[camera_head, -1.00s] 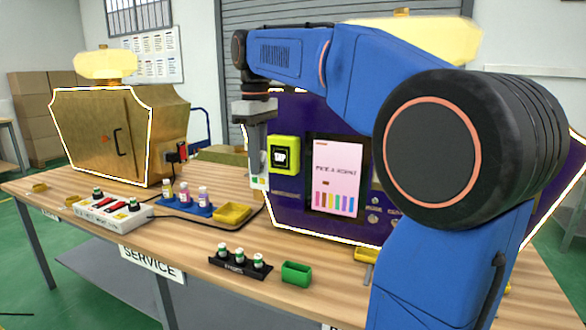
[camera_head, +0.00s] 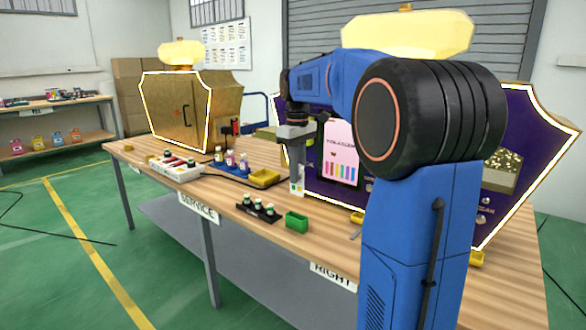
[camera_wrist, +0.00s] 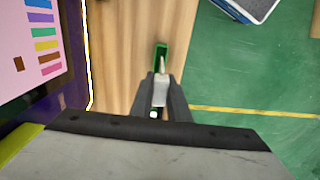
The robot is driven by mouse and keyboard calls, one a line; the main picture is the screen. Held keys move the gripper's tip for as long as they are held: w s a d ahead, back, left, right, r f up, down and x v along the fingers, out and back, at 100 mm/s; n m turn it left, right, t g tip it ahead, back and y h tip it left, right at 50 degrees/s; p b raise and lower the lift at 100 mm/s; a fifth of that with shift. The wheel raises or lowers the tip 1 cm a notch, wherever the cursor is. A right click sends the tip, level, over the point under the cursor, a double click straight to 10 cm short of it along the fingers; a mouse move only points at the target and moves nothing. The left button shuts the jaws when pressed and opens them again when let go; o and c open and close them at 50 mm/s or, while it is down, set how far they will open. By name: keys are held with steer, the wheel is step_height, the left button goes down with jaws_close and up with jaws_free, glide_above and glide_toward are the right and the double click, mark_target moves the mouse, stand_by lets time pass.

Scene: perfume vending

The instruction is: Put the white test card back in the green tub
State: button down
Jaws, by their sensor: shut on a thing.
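My gripper (camera_head: 297,172) hangs pointing down in front of the purple machine, above the table. It is shut on the white test card (camera_head: 297,187), which shows below the fingers in the head view. In the wrist view the fingers (camera_wrist: 160,90) hold the white card (camera_wrist: 161,93) between them. The green tub (camera_head: 297,221) stands on the table near its front edge, lower in the head picture than the card. In the wrist view the green tub (camera_wrist: 160,50) shows just beyond the fingertips, partly hidden by the card.
A black rack (camera_head: 259,208) of small bottles stands left of the tub. A yellow tray (camera_head: 265,178) and a blue bottle stand (camera_head: 231,168) lie farther back. The purple machine (camera_head: 335,190) is close behind the gripper. Bare wood lies in front of the tub.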

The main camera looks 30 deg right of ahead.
mark_target(297, 188)
steer(key=shift+f, duration=2.7)
steer(key=shift+f, duration=2.8)
steer(key=c, duration=1)
jaws_free()
steer(key=shift+r, duration=1.1)
